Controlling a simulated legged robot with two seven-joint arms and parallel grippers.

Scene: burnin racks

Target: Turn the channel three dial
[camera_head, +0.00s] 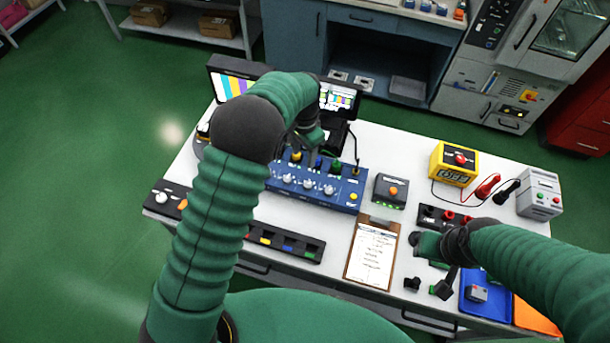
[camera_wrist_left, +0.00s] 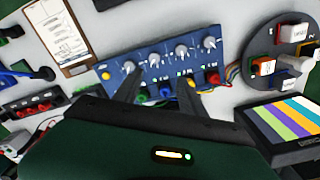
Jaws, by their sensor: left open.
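The blue panel (camera_head: 345,191) stands on the white table with a row of silver dials, one of them here (camera_head: 308,185). The left wrist view shows the panel (camera_wrist_left: 112,72) with several dials, such as this inner one (camera_wrist_left: 181,52); I cannot read which is channel three. Coloured connectors line the panel's other side. My left gripper (camera_head: 314,148) hangs over that connector side. In the left wrist view its open fingers (camera_wrist_left: 160,84) reach over the panel, with no dial between them. My right gripper (camera_head: 425,270) is low over the table at the right; its jaw state is unclear.
A clipboard (camera_head: 371,255) lies in front of the panel. A small grey box (camera_head: 389,191) and a yellow meter (camera_head: 453,164) stand right of it. An open case with a screen (camera_head: 337,99) is behind. A round board (camera_wrist_left: 290,55) with coloured blocks sits beside the panel.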

